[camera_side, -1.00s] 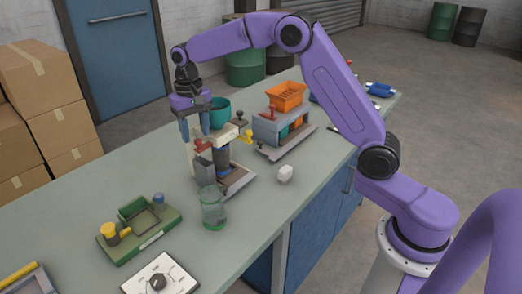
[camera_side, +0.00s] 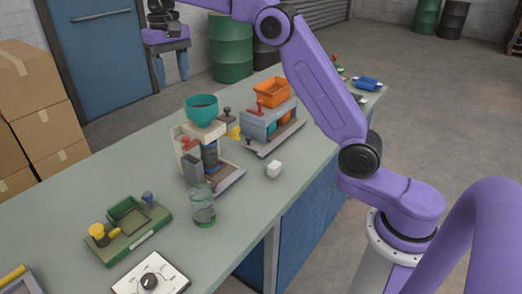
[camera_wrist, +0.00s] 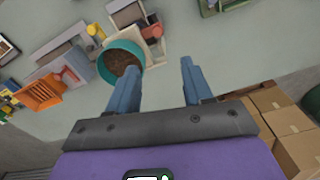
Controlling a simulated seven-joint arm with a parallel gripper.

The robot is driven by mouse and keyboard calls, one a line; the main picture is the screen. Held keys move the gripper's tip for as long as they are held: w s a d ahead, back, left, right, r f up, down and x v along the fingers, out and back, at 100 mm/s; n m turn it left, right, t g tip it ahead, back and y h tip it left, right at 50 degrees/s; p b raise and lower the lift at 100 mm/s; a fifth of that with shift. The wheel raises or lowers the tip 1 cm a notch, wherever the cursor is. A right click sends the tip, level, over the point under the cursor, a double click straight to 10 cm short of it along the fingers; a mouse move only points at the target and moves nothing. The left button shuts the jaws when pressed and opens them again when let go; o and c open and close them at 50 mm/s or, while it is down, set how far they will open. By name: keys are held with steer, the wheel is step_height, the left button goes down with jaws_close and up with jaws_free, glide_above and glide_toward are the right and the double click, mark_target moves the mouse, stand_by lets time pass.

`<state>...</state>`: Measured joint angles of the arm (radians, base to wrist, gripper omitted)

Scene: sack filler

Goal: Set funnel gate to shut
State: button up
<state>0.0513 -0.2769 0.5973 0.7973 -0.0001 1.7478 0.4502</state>
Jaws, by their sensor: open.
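The sack filler (camera_side: 189,136) stands mid-bench, a cream frame with a teal funnel (camera_side: 202,103) on top. In the wrist view the funnel (camera_wrist: 107,47) holds brown material. A red handle (camera_side: 188,144) is on the filler's front and a yellow handle (camera_side: 234,132) at its right side. I cannot tell which one works the funnel gate, or whether the gate is open. My gripper (camera_side: 173,79) is open and empty, raised up and to the left of the funnel, touching nothing. In the wrist view my gripper (camera_wrist: 160,66) has its fingers spread, with the funnel beyond the left finger.
Behind is a grey unit with an orange bin (camera_side: 272,92). A green tray device (camera_side: 127,222) and a dial panel (camera_side: 150,277) are at front left.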

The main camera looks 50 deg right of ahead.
steer(key=s+a+f+n, duration=0.1)
steer(key=s+a+n, duration=0.2)
steer(key=s, duration=0.3)
steer(key=s+a+f+n, duration=0.2)
steer(key=s+a+n, duration=0.1)
steer(key=s, duration=0.4)
steer(key=s+d+f+n, duration=0.1)
steer(key=s+f+n, duration=0.1)
steer(key=s, duration=0.5)
steer(key=s+d+f+n, duration=0.1)
steer(key=s+f+n, duration=0.2)
steer(key=s, duration=0.5)
steer(key=shift+s+d+f, duration=0.2)
steer(key=shift+s+f, duration=0.05)
steer(key=shift+s, duration=0.05)
steer(key=s+d+f+n, duration=0.2)
steer(key=s+d+f, duration=0.1)
steer(key=s, duration=0.3)
steer(key=s+d+f+n, duration=0.2)
steer(key=s+d+f, duration=0.1)
steer(key=s, duration=0.3)
steer(key=shift+d+f, duration=0.25)
steer(key=shift+d, duration=0.55)
